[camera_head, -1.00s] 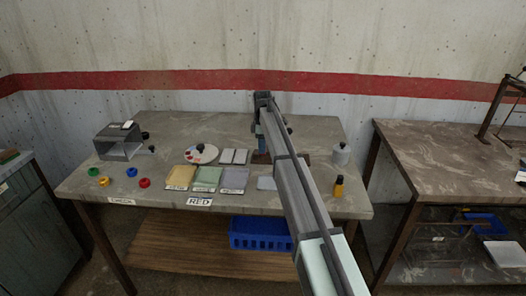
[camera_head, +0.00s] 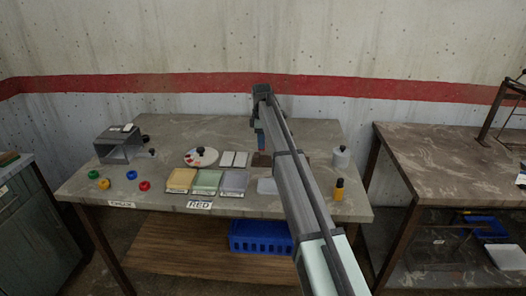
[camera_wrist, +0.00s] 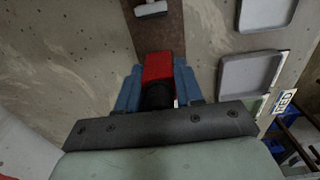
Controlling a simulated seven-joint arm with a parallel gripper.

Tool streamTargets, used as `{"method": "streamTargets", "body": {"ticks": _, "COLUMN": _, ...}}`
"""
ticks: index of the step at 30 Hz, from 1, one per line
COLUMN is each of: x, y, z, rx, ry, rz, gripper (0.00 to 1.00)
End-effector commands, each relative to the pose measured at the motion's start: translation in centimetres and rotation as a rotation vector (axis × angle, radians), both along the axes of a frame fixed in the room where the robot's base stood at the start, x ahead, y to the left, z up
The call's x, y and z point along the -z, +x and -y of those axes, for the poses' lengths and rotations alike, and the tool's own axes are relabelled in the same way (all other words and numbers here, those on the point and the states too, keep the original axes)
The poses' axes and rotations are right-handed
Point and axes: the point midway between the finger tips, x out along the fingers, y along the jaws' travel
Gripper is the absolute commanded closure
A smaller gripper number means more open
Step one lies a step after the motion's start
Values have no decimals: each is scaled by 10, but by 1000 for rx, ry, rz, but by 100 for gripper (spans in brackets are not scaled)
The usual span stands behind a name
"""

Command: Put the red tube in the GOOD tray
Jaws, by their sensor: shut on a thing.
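In the wrist view my gripper (camera_wrist: 158,88) has its blue fingers shut on the red tube (camera_wrist: 158,67), which has a black round end. A brown rack (camera_wrist: 157,25) lies beyond and below it; whether the tube is clear of the rack I cannot tell. In the head view my gripper (camera_head: 260,142) is at the back middle of the bench, partly hidden by my arm, and the tube is not visible. A yellow tray (camera_head: 181,179), a green tray (camera_head: 207,180) and a lilac-grey tray (camera_head: 234,181) stand in a row; their labels are too small to read.
An orange bottle (camera_head: 339,190) and a grey canister (camera_head: 341,157) stand at the right.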

Motion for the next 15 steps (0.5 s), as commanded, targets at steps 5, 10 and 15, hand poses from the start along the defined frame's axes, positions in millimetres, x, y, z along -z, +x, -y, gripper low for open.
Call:
{"method": "streamTargets", "body": {"ticks": 5, "x": -1, "y": -11, "z": -36, "rx": -40, "ry": 1, "rz": 1, "gripper": 86}}
{"method": "streamTargets", "body": {"ticks": 10, "x": -4, "y": -34, "z": -96, "rx": -108, "ry": 2, "rz": 5, "gripper": 86}}
{"method": "streamTargets", "body": {"ticks": 15, "x": -7, "y": -71, "z": -151, "rx": -177, "ry": 4, "rz": 9, "gripper": 86}}
